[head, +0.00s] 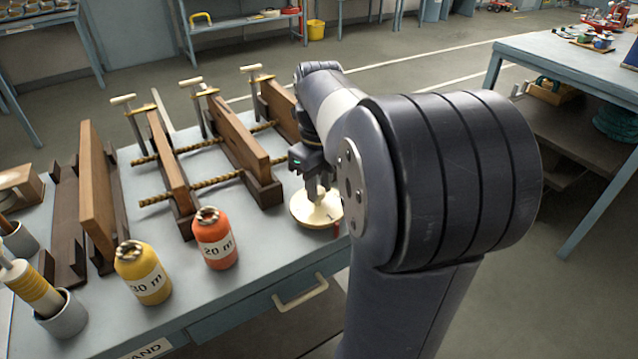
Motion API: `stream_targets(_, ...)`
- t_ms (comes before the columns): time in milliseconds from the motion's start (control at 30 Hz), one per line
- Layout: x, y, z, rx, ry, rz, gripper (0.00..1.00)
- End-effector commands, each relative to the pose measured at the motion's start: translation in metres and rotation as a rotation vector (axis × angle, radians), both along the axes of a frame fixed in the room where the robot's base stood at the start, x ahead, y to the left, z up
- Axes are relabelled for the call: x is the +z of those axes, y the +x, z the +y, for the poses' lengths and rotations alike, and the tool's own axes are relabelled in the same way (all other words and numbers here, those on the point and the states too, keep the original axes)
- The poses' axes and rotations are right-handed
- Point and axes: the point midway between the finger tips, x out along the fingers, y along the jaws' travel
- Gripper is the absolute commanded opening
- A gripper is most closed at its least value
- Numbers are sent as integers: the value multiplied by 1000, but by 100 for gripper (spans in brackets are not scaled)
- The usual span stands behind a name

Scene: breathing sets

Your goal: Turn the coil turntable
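The coil turntable appears to be the round cream disc (312,214) at the right end of the workbench, near its front edge. My gripper (317,196) points down over the middle of the disc, with its fingers at or just above it. The fingers are small and dark here. I cannot tell whether they are closed on a knob at the centre. My arm hides the area to the right of the disc.
An orange "20 m" bottle (214,240) and a yellow "30 m" bottle (143,273) stand left of the disc. Wooden boards in clamps (240,140) with twisted ropes (190,188) stand behind. A drawer handle (300,293) sticks out of the bench front.

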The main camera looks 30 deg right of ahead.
Motion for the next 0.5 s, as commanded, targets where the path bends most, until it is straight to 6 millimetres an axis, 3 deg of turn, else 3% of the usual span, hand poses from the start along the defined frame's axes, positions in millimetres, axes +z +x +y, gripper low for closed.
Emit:
stream_targets(267, 0, 0, 0, 0, 1, 0, 4)
stream_targets(500, 1, 0, 0, 25, 1, 0, 4)
